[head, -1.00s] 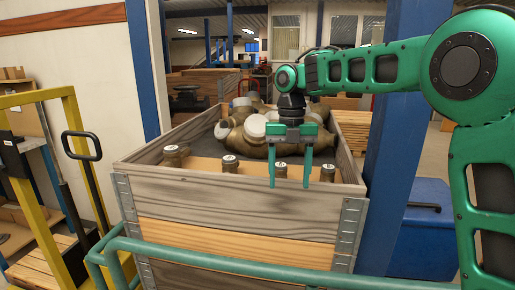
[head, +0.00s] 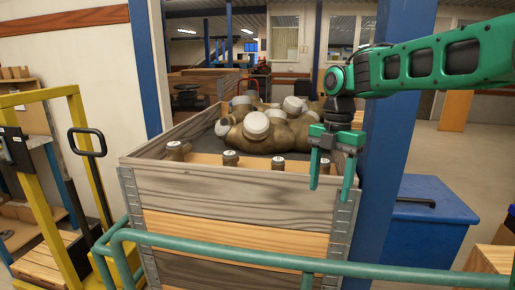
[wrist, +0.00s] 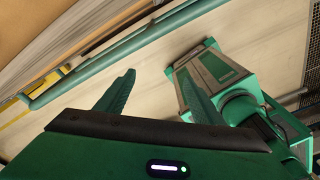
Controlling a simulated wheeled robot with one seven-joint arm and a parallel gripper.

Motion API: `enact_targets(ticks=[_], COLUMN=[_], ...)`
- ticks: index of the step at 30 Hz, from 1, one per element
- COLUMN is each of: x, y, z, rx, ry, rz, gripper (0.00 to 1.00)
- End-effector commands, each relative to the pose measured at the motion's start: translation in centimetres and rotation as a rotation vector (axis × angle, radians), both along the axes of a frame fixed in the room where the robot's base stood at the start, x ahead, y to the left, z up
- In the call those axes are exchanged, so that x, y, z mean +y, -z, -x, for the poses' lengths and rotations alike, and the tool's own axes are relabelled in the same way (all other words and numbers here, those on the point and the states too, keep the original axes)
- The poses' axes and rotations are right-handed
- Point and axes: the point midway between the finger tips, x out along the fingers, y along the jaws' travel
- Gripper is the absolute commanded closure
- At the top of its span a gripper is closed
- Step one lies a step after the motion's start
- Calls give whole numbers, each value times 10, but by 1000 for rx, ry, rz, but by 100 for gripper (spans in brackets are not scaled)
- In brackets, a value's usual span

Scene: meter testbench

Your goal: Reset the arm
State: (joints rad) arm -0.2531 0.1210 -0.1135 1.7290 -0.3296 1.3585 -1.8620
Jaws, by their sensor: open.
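My gripper (head: 331,178) is at the right front corner of the wooden crate in the head view, with its fingers pointing down and apart. Nothing is between the fingers. My green arm reaches in from the right edge of the picture. In the wrist view my gripper's two green fingers (wrist: 157,92) stand apart over bare floor, with a green rail (wrist: 130,52) beyond them.
The wooden crate (head: 235,189) holds several brass meters (head: 270,130), with several more upright along its front. A green rail (head: 230,255) runs before it. A blue pillar (head: 395,130) and a blue bin (head: 425,225) stand to the right, a yellow-framed trolley (head: 83,160) to the left.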

Motion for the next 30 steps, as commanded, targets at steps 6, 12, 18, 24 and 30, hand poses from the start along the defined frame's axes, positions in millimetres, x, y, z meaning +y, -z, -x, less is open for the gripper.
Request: enact_targets(ticks=[6, 12, 18, 24, 30], x=[-76, -139, -188, -215, -224], y=[9, 29, 59, 91, 111], z=[51, 115, 190, 260, 298], rx=[5, 18, 36, 52, 59], ry=[649, 1312, 1965, 2530, 2829], rz=[35, 70, 104, 135, 152], gripper=[38, 38, 38, 38, 38])
